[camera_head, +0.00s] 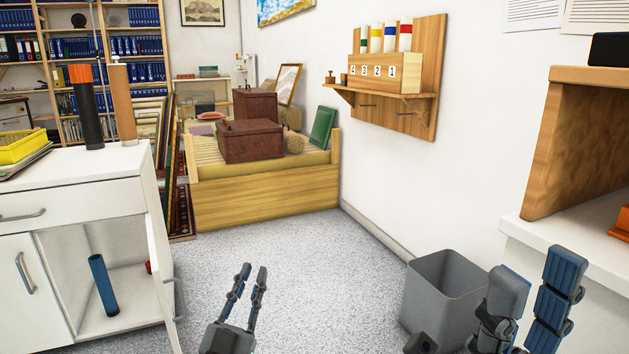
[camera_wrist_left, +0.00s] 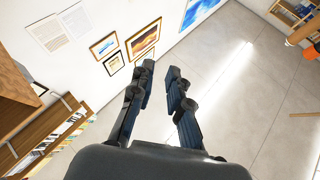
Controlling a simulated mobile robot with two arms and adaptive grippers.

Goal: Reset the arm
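My left gripper (camera_head: 254,268) shows in the lower middle of the head view, pointing up over the grey carpet. Its two fingers are apart, with nothing between them. In the left wrist view the same fingers (camera_wrist_left: 160,70) are also apart and empty, with wall and floor behind them. My right gripper (camera_head: 538,262) is at the lower right of the head view, in front of the white counter and beside a grey bin. Its fingers are apart and I see nothing held. Its base is partly cut off by the bottom edge.
A grey bin (camera_head: 440,296) stands beside my right gripper. At the left a white cabinet (camera_head: 75,205) has an open door (camera_head: 162,265) and a blue tube (camera_head: 103,285) inside. A wooden crate (camera_head: 265,200) stands behind. Carpet (camera_head: 310,285) between is clear.

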